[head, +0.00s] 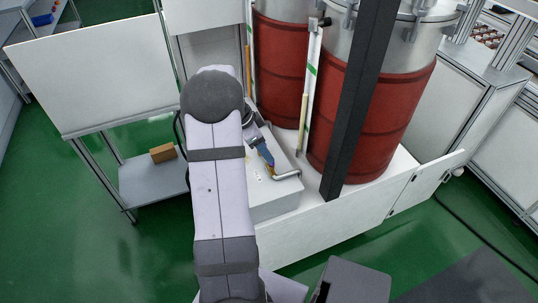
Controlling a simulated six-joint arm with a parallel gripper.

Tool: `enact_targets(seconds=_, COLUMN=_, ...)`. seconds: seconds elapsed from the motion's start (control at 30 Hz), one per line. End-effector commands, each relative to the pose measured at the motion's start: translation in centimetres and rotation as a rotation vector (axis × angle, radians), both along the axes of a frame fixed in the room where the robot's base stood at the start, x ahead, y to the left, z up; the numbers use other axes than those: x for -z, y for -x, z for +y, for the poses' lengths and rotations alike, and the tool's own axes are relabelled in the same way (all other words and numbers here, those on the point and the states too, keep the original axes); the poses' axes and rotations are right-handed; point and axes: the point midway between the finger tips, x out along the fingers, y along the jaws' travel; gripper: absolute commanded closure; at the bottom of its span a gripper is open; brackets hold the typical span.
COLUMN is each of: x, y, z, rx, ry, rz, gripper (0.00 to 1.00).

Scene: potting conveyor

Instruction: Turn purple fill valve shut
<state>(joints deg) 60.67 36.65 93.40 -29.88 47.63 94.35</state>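A small blue-purple part (264,152), which looks like the handle of the fill valve, shows just right of my arm. A bent metal pipe (287,177) runs from below it over a white box-like surface. My arm crosses the middle of the view and hides what lies to the left of the valve. Dark parts of what looks like my gripper (252,130) show beside the arm, close to the valve handle. I cannot tell whether it touches the handle, nor whether its fingers are open or shut. The handle's exact angle is too small to read.
Two red and metal drums (372,120) stand on a white base at the right. A dark upright post (358,105) stands before them. A white panel (92,72) and a shelf with a brown block (163,153) are at the left. Green floor is clear at lower left.

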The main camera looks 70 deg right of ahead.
Motion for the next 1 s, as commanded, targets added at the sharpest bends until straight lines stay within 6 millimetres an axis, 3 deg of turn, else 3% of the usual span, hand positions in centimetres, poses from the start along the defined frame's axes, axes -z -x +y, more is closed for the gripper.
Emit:
enact_targets(seconds=0.33, x=3.8, y=1.2, z=-1.1, rx=0.001, ry=-0.003, rz=0.003, gripper=0.49)
enact_targets(seconds=0.77, x=4.7, y=1.4, z=-1.4, rx=-0.001, ry=0.000, rz=0.001, gripper=0.49)
enact_targets(seconds=0.93, x=4.7, y=1.4, z=-1.4, rx=-0.001, ry=0.000, rz=0.000, gripper=0.87)
enact_targets(seconds=1.0, x=4.7, y=1.4, z=-1.4, rx=-0.001, ry=0.000, rz=0.000, gripper=0.91)
